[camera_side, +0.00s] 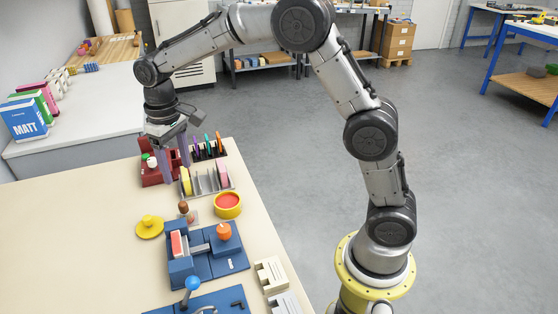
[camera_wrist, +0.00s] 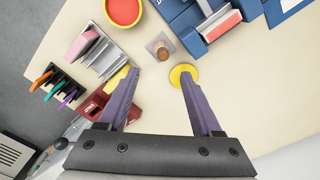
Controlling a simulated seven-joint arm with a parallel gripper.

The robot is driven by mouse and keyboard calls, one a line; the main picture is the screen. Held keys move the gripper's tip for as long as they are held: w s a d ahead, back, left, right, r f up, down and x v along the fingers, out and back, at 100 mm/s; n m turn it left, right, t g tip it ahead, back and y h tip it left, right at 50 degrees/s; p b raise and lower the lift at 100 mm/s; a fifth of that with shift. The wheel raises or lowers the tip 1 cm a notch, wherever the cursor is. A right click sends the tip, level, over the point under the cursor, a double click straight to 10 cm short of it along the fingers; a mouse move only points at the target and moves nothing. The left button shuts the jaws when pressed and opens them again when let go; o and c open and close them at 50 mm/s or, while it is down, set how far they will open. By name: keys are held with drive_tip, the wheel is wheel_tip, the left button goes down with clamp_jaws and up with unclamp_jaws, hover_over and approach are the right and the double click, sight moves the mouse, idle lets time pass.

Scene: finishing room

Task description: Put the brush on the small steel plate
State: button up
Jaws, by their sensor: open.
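A small upright brown-topped piece, which looks like the brush (camera_side: 183,206), stands on the cream table; it also shows in the wrist view (camera_wrist: 164,50). A small grey square, which looks like the steel plate (camera_wrist: 153,42), shows directly under or around its foot; I cannot tell whether they touch. My gripper (camera_side: 177,173) is above the table near the red block and the slotted rack. In the wrist view my gripper's purple fingers (camera_wrist: 160,75) are wide apart with nothing between them. The brown piece lies just beyond the fingertips in that picture.
A yellow knobbed disc (camera_side: 150,228), an orange-filled yellow bowl (camera_side: 228,204) and a blue fixture (camera_side: 208,252) surround the brown piece. A grey slotted rack (camera_side: 208,183), a dark rack of coloured tools (camera_side: 209,151) and a red block (camera_side: 152,173) stand farther back. The table's left part is clear.

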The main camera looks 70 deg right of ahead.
drive_tip(key=s+d+r+t, duration=0.3)
drive_tip(key=s+r, duration=0.6)
drive_tip(key=s, duration=0.5)
drive_tip(key=s+d+f+t, duration=0.1)
drive_tip(key=s+f+t, duration=0.1)
drive_tip(key=s, duration=1.3)
drive_tip(key=shift+s+d, duration=0.25)
drive_tip(key=shift+d, duration=0.1)
